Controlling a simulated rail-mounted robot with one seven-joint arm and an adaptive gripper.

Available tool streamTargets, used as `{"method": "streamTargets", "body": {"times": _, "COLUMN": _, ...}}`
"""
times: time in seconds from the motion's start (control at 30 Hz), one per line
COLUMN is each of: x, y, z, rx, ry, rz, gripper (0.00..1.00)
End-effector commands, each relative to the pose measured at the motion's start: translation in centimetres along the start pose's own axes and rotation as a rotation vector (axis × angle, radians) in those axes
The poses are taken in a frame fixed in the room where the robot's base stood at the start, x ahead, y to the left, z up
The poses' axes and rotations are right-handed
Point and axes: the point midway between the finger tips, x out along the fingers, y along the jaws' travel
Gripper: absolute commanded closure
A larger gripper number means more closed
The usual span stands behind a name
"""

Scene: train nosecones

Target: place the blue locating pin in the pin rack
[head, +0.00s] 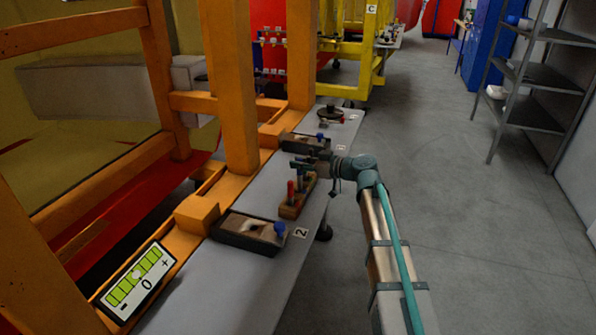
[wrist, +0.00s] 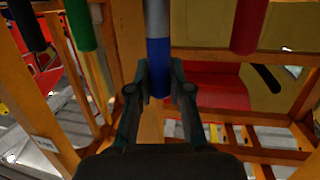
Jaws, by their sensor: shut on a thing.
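The blue locating pin (wrist: 158,68), with a grey shaft, is between the fingertips of my gripper (wrist: 160,88) in the wrist view. The gripper is shut on its blue part. In the head view my gripper (head: 299,163) is over the wooden pin rack (head: 289,211) on the grey bench; the held pin is too small to make out there. The rack holds upright pins with red (head: 291,190) and green tops. In the wrist view a red pin (wrist: 248,25), a green pin (wrist: 80,25) and a dark one stand around the held pin. The held pin's shaft end is out of frame.
Orange frame posts (head: 228,90) stand close on the left.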

Motion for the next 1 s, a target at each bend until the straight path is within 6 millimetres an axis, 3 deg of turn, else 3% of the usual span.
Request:
{"method": "streamTargets", "body": {"times": 0.5, "x": 1.6, "y": 0.3, "z": 3.7, "rx": 0.002, "ry": 0.001, "rz": 0.000, "gripper": 1.00}}
{"method": "streamTargets", "body": {"times": 0.9, "x": 1.6, "y": 0.3, "z": 4.1, "rx": 0.000, "ry": 0.001, "rz": 0.000, "gripper": 1.00}}
{"method": "streamTargets", "body": {"times": 0.93, "x": 1.6, "y": 0.3, "z": 4.1, "rx": 0.000, "ry": 0.000, "rz": 0.000, "gripper": 0.78}}
{"method": "streamTargets", "body": {"times": 1.0, "x": 1.6, "y": 0.3, "z": 4.0, "rx": 0.000, "ry": 0.000, "rz": 0.000, "gripper": 0.66}}
